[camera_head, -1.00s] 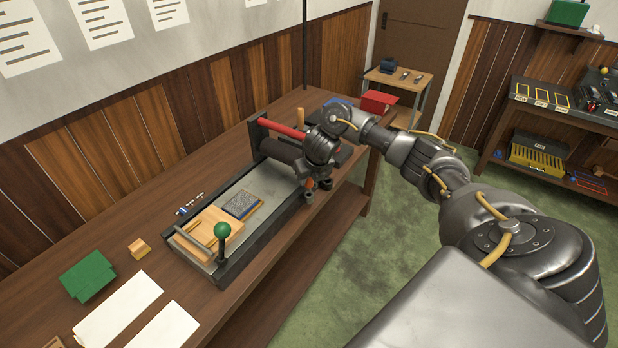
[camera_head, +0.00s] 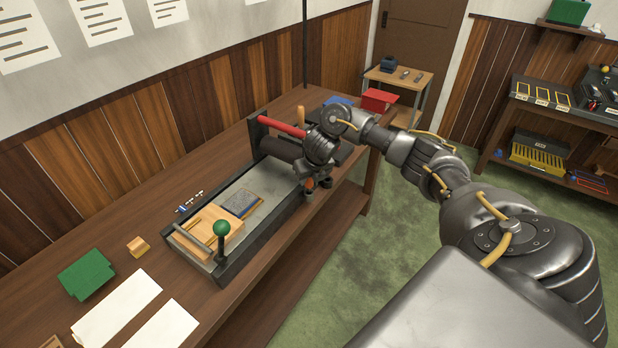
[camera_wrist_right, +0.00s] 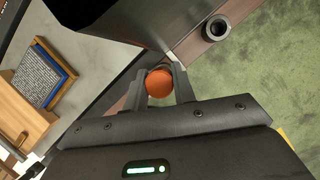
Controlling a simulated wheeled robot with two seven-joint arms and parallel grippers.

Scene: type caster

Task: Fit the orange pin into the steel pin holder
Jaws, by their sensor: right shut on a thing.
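The orange pin (camera_wrist_right: 160,84) shows its round orange top between the two fingers of my right gripper (camera_wrist_right: 160,86) in the right wrist view. The fingers are shut on it. In the head view my right gripper (camera_head: 316,182) is at the front side of the press, and a bit of orange shows there. A dark grey ring-shaped holder with an open hole (camera_wrist_right: 216,28), which looks like the steel pin holder, stands to the upper right of the pin in the wrist view, apart from it. What is below the pin is hidden. My left gripper is not in view.
The type press has a grey bed (camera_head: 232,196), a red bar (camera_head: 283,127) and a green knob lever (camera_head: 222,229). A wooden tray with a type block (camera_wrist_right: 42,76) lies on the bed. Green blocks (camera_head: 87,275) and paper lie on the bench's left. Green floor is open in front.

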